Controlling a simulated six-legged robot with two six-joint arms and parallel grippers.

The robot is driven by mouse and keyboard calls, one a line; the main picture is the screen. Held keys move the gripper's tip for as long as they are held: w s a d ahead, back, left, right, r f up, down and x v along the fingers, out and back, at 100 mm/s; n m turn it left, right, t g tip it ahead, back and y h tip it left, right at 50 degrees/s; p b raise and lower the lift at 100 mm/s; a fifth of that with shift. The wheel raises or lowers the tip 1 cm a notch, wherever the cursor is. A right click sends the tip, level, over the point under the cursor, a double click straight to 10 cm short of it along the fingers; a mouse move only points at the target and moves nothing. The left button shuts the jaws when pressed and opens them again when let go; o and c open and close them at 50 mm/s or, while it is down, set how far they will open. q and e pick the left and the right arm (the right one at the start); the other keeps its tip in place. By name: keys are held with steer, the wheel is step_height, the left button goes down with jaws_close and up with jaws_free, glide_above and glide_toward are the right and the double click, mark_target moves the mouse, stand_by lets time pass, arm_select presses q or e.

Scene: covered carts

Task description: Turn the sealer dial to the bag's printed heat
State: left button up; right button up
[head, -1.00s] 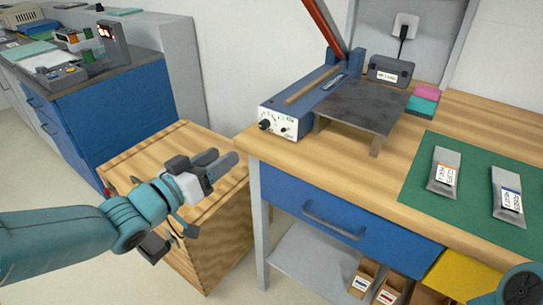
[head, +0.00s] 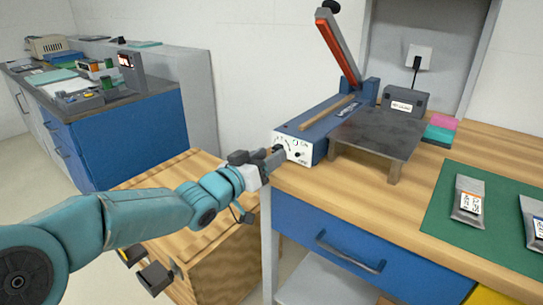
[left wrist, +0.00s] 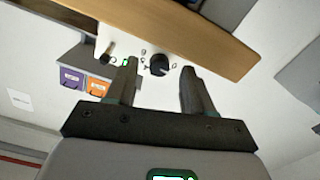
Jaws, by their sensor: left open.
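The sealer (head: 335,120) is blue with a raised red-and-grey lever arm and a white front panel (head: 303,150). My left gripper (head: 268,160) is at the panel's left side and hides the dial in the head view. In the left wrist view the black dial (left wrist: 160,64) shows between the open fingers (left wrist: 160,72) of that gripper; I cannot tell whether they touch it. The dial's setting is unreadable. A grey bag (head: 469,190) with an orange-marked label lies on the green mat; another bag (head: 532,215) has a blue-marked label. Their print is too small to read. My right gripper is out of view.
A dark metal platform (head: 375,135) stands beside the sealer on the wooden bench. A dark box (head: 404,102) and pink and teal pads (head: 438,133) are behind it. A wooden crate (head: 210,245) stands below my left arm. A small knob (left wrist: 107,52) is near the dial.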

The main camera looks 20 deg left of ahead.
arm_select(q)
steer(key=shift+x, duration=0.9)
jaws_close()
